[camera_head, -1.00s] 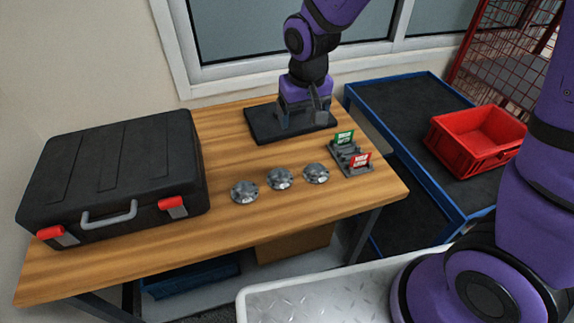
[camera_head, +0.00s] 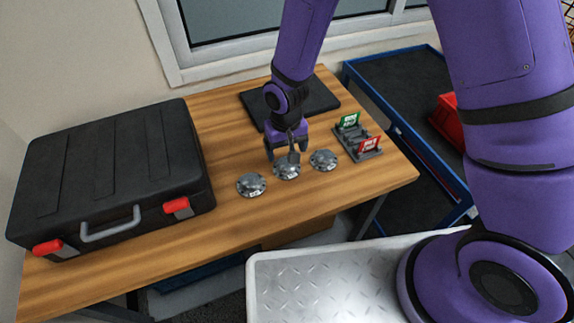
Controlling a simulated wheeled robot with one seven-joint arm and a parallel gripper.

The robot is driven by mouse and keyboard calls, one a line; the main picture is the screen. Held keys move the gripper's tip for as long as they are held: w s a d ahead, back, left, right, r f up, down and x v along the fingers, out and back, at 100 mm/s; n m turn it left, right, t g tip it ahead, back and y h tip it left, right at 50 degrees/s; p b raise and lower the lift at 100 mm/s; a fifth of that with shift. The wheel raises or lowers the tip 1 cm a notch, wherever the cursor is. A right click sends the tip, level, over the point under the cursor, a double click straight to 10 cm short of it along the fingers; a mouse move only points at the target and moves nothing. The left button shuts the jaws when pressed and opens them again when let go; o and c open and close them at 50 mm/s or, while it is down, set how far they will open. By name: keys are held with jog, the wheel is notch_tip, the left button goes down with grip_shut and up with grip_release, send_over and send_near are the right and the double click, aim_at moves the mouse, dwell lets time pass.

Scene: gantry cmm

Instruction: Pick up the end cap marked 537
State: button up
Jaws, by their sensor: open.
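Three round silver metal end caps lie in a row on the wooden table (camera_head: 235,235): a left one (camera_head: 251,185), a middle one (camera_head: 287,172) and a right one (camera_head: 323,160). Their markings are too small to read, so I cannot tell which is 537. My gripper (camera_head: 284,158) is open and points down at the middle cap. Its fingers overlap the back of that cap in this view. I cannot tell whether they touch it.
A black case (camera_head: 108,170) with red latches fills the table's left side. A black mat (camera_head: 311,98) lies behind the gripper. A grey holder with green (camera_head: 349,121) and red (camera_head: 369,145) signs stands right. A blue-edged cart (camera_head: 415,150) carries a red bin (camera_head: 446,120).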

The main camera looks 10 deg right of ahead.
aim_at(287, 166)
jog(key=shift+s+d+f, duration=0.1)
jog(key=shift+f, duration=2.8)
jog(key=c, duration=1.1)
